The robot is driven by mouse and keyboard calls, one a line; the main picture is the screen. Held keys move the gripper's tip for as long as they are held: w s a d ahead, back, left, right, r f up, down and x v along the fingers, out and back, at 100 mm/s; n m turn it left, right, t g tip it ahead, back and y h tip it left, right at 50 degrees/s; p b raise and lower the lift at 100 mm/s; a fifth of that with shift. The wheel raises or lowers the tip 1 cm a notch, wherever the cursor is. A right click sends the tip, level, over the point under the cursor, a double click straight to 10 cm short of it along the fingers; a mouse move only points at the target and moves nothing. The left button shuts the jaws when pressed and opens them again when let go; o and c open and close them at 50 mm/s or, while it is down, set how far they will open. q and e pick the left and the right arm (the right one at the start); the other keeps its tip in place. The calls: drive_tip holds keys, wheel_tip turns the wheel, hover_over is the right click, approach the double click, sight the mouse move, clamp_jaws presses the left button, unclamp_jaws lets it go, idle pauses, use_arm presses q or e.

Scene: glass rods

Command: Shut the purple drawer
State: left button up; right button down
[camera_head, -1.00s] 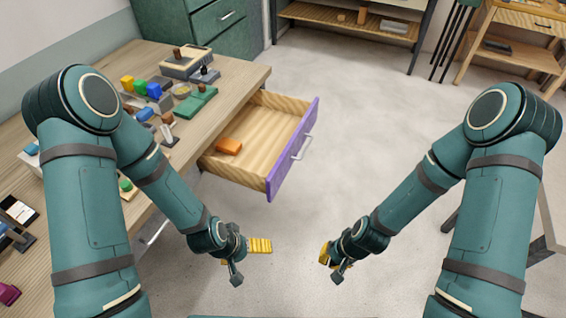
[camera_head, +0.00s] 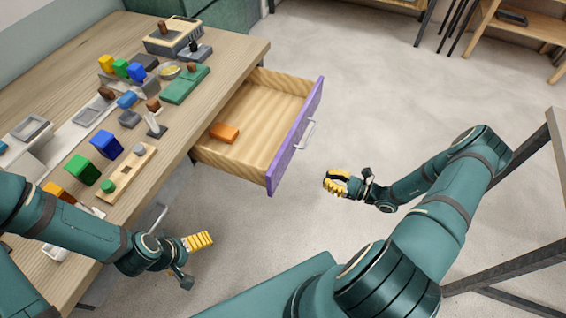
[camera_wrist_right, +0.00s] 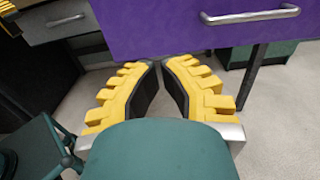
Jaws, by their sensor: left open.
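The purple drawer (camera_head: 296,137) is pulled well out of the wooden table's right side. Its inside is pale wood and holds an orange block (camera_head: 224,132). Its metal handle (camera_head: 305,134) is on the purple front, and also shows in the right wrist view (camera_wrist_right: 245,15). My right gripper (camera_head: 327,182) is to the right of and below the drawer front, apart from it. In the right wrist view its yellow fingers (camera_wrist_right: 160,63) point toward the purple front, with a narrow empty gap between them. My left gripper (camera_head: 199,258) is open and empty, beside the table's near edge, below the drawer.
The table (camera_head: 75,65) carries several coloured blocks, a green board (camera_head: 185,85) and trays. A grey drawer with a handle (camera_wrist_right: 67,20) shows in the right wrist view. A dark metal frame (camera_head: 500,178) stands at the right. Floor in front of the drawer is clear.

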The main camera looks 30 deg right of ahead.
sight(285, 163)
use_arm(q)
drive_tip(key=shift+s+f+b, duration=0.15)
drive_tip(key=shift+f+b, duration=0.15)
drive_tip(key=shift+b, duration=0.05)
use_arm(e)
drive_tip(key=x, duration=1.3)
drive_tip(key=shift+w+a, duration=0.2)
drive_tip(key=shift+a, duration=0.1)
